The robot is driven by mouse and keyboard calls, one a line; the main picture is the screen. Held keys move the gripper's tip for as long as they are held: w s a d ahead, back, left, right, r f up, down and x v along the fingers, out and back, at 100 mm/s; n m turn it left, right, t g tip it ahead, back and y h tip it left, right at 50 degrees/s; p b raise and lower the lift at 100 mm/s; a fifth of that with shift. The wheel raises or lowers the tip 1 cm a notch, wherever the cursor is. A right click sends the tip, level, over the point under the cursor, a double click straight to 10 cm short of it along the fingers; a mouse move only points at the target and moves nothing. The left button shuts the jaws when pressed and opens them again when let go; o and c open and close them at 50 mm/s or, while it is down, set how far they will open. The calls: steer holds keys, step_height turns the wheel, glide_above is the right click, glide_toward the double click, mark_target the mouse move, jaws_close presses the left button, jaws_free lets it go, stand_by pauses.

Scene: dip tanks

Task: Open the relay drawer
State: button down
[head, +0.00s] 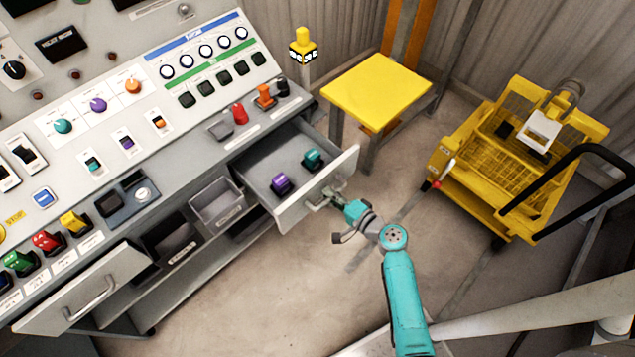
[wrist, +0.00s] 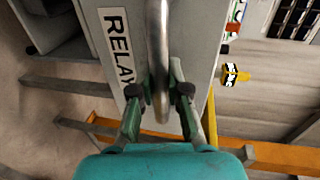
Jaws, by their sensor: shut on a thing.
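The relay drawer (head: 346,168) is pulled out from the grey console in the head view. A purple relay (head: 281,182) and a teal relay (head: 312,158) stand inside it. My gripper (head: 333,197) is at the drawer's front, shut on the handle (head: 318,203). In the wrist view the metal handle (wrist: 159,45) runs between the two fingers of my gripper (wrist: 162,92). The drawer front beside it carries a RELAY label (wrist: 117,46). The fingertips' contact on the handle is partly hidden in the head view.
A yellow stool (head: 376,88) stands behind the drawer. A yellow cart (head: 515,150) with a black push bar is at the right. An open grey bin (head: 216,202) and another drawer front (head: 85,290) are to the left. Bare floor (head: 270,290) lies in front of the console.

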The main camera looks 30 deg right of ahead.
steer(key=shift+f+v, duration=0.15)
steer(key=shift+v, duration=0.6)
steer(key=shift+f+v, duration=0.2)
steer(key=shift+v, duration=0.6)
steer(key=c, duration=1.1)
jaws_free()
steer(key=shift+c, duration=0.2)
steer(key=shift+s, duration=0.1)
steer(key=v, duration=1.2)
